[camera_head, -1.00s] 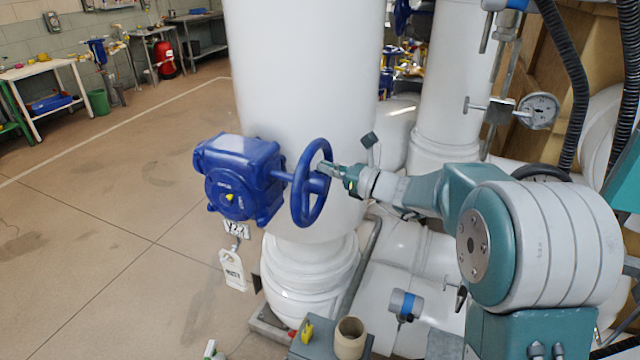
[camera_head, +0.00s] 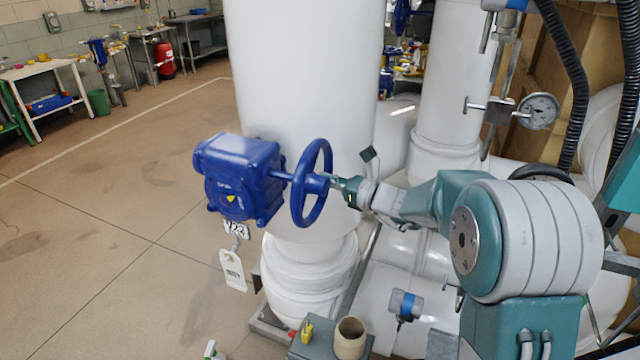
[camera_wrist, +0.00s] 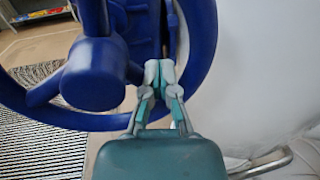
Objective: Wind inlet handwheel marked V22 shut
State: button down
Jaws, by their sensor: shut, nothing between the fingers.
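The blue handwheel (camera_head: 298,204) stands upright on a short shaft from the right side of a blue gearbox (camera_head: 240,180) on a white pipe. A small tag (camera_head: 235,228) below the gearbox seems to read V22, but its last digit is blurred. My gripper (camera_head: 337,183) is at the right of the wheel, close to its hub.
A white hanging tag (camera_head: 232,271) is below the gearbox. A large white pipe (camera_head: 300,80) stands close behind the wheel. A gauge (camera_head: 539,111) is at upper right. A grey box with a beige cup (camera_head: 350,338) is below. Open floor lies left.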

jog(key=shift+f, duration=0.3)
jog(key=shift+s+a+f, duration=0.15)
jog(key=shift+s+f, duration=0.3)
jog(key=shift+f, duration=0.3)
jog(key=shift+s, duration=0.1)
jog(key=shift+s+a+f, duration=0.25)
jog(key=shift+s+f, duration=0.3)
